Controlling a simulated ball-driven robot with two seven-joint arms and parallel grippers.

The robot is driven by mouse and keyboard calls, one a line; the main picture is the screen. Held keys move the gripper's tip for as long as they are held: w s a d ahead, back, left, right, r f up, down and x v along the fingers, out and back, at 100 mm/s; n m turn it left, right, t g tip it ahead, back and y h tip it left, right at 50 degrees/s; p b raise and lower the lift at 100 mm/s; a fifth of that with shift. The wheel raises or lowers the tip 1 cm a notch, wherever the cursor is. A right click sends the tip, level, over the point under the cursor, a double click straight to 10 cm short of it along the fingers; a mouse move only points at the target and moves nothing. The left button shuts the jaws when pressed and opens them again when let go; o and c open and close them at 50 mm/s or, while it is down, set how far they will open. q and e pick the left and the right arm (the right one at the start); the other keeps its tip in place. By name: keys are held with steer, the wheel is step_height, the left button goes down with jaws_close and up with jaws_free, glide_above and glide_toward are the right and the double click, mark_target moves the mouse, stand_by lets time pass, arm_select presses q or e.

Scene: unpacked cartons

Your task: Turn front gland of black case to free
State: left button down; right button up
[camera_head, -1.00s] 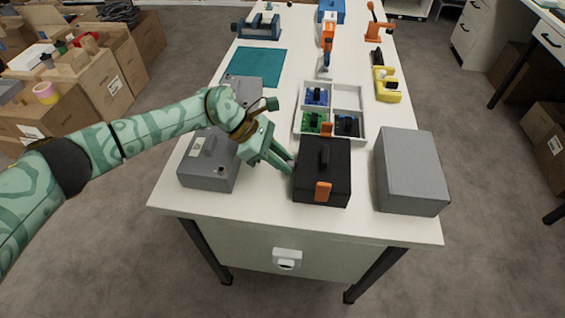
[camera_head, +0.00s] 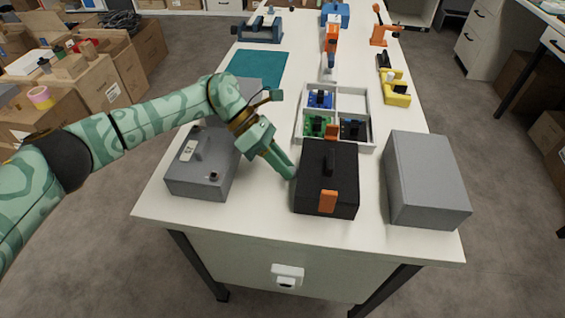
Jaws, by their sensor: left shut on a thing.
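The black case (camera_head: 312,190) stands on the white workbench, with a black handle (camera_head: 328,164) on its lid and an orange latch (camera_head: 327,201) on its near face. Another orange piece (camera_head: 331,132) shows at its far edge. My left gripper (camera_head: 291,174) is at the left side of the case, pointing right and down. Its fingers are shut on a small part there, taken as the front gland, which they hide. How the gland is turned cannot be seen. My right gripper is not in view.
A grey case (camera_head: 190,186) stands left, under my arm. A plain grey box (camera_head: 429,184) stands close on the right. A divided white tray (camera_head: 369,123) with small parts lies behind the black case. Bare tabletop lies in front.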

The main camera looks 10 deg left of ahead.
arm_select(q)
steer(key=c, duration=1.2)
jaws_free()
steer(key=v, duration=1.6)
steer(key=shift+w+r, duration=0.1)
steer(key=shift+r, duration=0.1)
